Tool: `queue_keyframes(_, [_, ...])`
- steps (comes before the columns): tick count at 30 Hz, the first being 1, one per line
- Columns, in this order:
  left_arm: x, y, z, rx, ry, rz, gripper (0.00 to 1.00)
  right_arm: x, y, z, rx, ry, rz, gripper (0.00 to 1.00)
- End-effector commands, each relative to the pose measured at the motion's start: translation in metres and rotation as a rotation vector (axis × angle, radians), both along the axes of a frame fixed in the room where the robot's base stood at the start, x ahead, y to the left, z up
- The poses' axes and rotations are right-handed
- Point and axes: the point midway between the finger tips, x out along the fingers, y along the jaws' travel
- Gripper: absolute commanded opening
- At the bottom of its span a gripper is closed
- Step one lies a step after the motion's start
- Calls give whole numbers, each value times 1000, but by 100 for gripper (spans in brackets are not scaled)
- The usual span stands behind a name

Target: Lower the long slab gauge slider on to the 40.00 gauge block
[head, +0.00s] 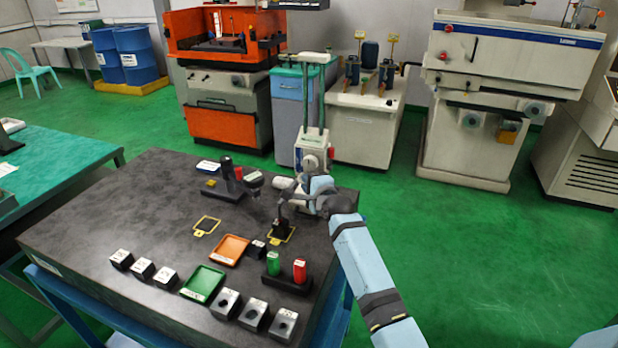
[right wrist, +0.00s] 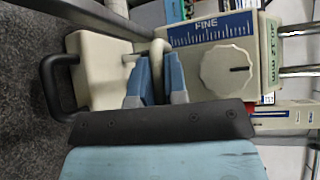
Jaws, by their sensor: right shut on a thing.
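The slab gauge stands at the far right edge of the dark slab, with its slider (head: 312,152) on upright columns. In the right wrist view the slider (right wrist: 215,58) is a cream body with a FINE scale and a round knob. My right gripper (head: 306,192) is beside the slider. In the right wrist view its blue fingers (right wrist: 156,72) are shut on a cream bar beside the slider body. The gap under the slider is partly hidden by my arm.
The slab (head: 110,205) also holds a black stand (head: 228,178), an orange tray (head: 230,250), a green tray (head: 202,283), a holder with green and red cylinders (head: 287,282), and several metal blocks near the front. The slab's left rear is mostly clear.

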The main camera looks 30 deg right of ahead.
Motion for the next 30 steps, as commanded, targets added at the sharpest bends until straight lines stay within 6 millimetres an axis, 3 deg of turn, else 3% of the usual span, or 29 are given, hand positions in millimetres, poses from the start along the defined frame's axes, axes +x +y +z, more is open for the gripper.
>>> queue_keyframes(5, [0, 0, -1, 1, 2, 0, 43, -2, 1, -7, 3, 14, 2, 0])
queue_keyframes(6, [0, 0, -1, 1, 2, 0, 43, -2, 1, -7, 3, 14, 2, 20])
queue_keyframes(7, [0, 0, -1, 1, 2, 0, 43, -2, 1, -7, 3, 14, 3, 22])
queue_keyframes(19, [0, 0, -1, 0, 1, 0, 43, -7, 1, -4, 3, 9, 2, 22])
queue_keyframes(23, [0, 0, -2, 0, -1, 1, 43, -26, 2, -2, 3, 10, 2, 22])
queue_keyframes(30, [1, 0, -5, 0, -2, 1, 43, -81, 5, 6, 4, 9, 1, 22])
